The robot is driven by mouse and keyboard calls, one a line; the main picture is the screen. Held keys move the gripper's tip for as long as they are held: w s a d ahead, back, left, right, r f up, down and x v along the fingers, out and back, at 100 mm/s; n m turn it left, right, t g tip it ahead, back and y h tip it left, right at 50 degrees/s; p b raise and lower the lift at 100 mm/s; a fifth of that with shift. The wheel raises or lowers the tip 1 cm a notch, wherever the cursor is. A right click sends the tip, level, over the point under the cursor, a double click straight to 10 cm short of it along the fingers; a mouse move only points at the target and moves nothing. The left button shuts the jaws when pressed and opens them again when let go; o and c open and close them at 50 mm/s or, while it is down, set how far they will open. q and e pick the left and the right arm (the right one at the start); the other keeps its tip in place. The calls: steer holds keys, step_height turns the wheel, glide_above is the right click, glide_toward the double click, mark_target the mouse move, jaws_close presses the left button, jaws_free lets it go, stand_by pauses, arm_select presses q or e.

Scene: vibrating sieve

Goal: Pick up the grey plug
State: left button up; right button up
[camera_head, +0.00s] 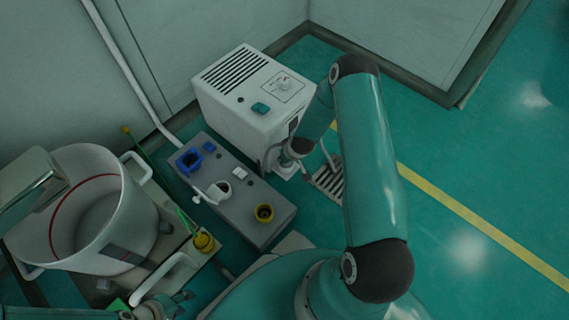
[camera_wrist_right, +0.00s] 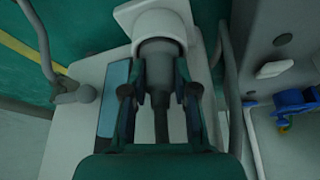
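The grey plug (camera_wrist_right: 161,62) sits in a white socket housing (camera_wrist_right: 128,18) in the right wrist view, with its dark cable running back toward the camera. My right gripper (camera_wrist_right: 160,72) has one finger on each side of the plug, and both fingertips appear to press against its body. In the head view this spot is low on the front of the white box (camera_head: 222,95), largely hidden by my right arm. My left gripper (camera_head: 165,305) is at the bottom edge of the head view, partly cut off, and its opening is unclear.
A large white drum (camera_head: 140,205) is at the left. A yellow plug (camera_head: 203,242) lies near it. Open green floor (camera_head: 480,170) lies at the right.

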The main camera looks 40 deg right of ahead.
jaws_close()
steer(key=shift+r, duration=0.1)
